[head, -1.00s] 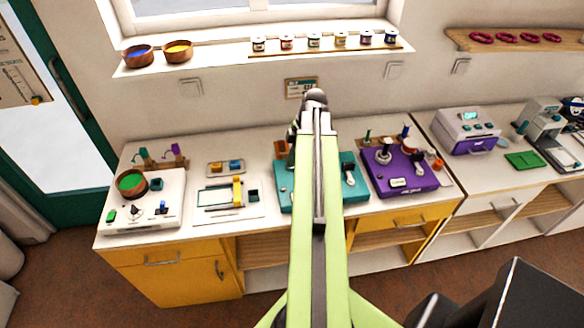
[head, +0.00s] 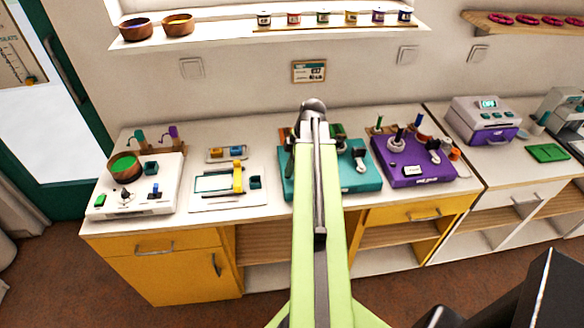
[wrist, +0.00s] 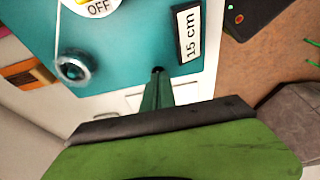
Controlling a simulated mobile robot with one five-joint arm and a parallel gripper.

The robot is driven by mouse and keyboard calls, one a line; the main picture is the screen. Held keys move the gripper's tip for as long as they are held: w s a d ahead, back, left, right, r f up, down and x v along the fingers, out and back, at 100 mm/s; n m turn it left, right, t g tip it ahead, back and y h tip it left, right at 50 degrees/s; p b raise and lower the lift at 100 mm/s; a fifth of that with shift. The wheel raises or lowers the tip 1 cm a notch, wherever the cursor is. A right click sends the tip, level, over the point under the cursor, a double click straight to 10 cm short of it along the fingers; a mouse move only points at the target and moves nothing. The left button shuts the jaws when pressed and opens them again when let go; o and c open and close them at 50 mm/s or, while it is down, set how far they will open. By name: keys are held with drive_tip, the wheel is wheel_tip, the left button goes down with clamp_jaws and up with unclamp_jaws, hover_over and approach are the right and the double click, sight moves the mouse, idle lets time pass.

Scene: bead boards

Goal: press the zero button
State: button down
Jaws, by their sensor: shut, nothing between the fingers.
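My gripper (wrist: 157,78) is shut and empty in the wrist view, its green fingertips at the near edge of a teal panel. A silver round knob or button (wrist: 72,67) is left of the fingertips, apart from them. A "15 cm" label (wrist: 188,35) is to the right, and part of a round white "OFF" dial (wrist: 97,5) is at the top. I see no readable zero mark, so I cannot tell which part is the zero button. In the head view my arm covers the middle of the teal box (head: 361,181) and hides the gripper.
A purple box (head: 405,176) stands to the right, then a grey machine with a lit display (head: 488,103). The counter's front edge is close.

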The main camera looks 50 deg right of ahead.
drive_tip(key=shift+f+b, duration=0.8)
drive_tip(key=shift+s+a, duration=0.15)
drive_tip(key=shift+s, duration=0.1)
drive_tip(key=shift+s+r, duration=0.1)
drive_tip(key=shift+a, duration=0.1)
wheel_tip(320, 180, up, 6)
drive_tip(key=p, duration=0.6)
drive_tip(key=shift+r+p, duration=0.25)
drive_tip(key=shift+p, duration=0.1)
drive_tip(key=p+v, duration=0.7)
drive_tip(key=v, duration=0.1)
drive_tip(key=shift+d+p, duration=0.3)
drive_tip(key=shift+d, duration=0.1)
